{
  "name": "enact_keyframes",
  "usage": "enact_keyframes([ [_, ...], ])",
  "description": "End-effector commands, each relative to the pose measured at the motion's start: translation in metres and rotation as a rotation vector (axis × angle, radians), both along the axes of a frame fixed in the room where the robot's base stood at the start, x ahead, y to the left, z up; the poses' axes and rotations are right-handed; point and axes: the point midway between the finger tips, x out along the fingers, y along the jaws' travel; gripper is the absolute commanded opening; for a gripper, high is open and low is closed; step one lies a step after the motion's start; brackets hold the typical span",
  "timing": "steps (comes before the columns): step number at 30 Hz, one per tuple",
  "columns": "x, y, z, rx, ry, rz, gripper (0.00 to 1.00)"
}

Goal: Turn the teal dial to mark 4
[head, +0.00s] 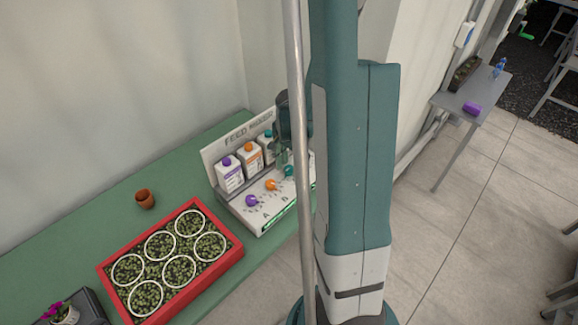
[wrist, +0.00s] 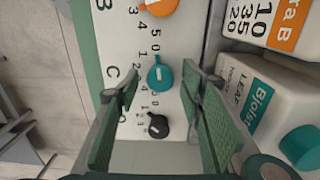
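The teal dial (wrist: 160,76) sits on the white panel beside the letter C, between an orange dial and a black dial. In the head view the teal dial (head: 289,171) is right below my gripper (head: 283,156). In the wrist view my gripper (wrist: 163,97) is open, with its green fingers spread to either side. The teal dial appears between the fingertips with a gap on both sides, and nothing is held.
An orange dial (wrist: 158,6) and a black dial (wrist: 158,126) flank the teal one. Cartons (wrist: 270,95) stand close behind, beside my right finger.

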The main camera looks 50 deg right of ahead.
Motion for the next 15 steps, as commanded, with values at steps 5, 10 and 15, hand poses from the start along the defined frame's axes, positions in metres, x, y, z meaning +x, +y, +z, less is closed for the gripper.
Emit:
enact_keyframes([
  [5,0.0000,0.0000,0.0001,0.000,0.000,0.000,0.15],
  [10,0.0000,0.0000,0.0001,0.000,0.000,0.001,0.11],
  [15,-0.0001,0.0001,-0.0003,0.000,0.000,0.015,0.11],
])
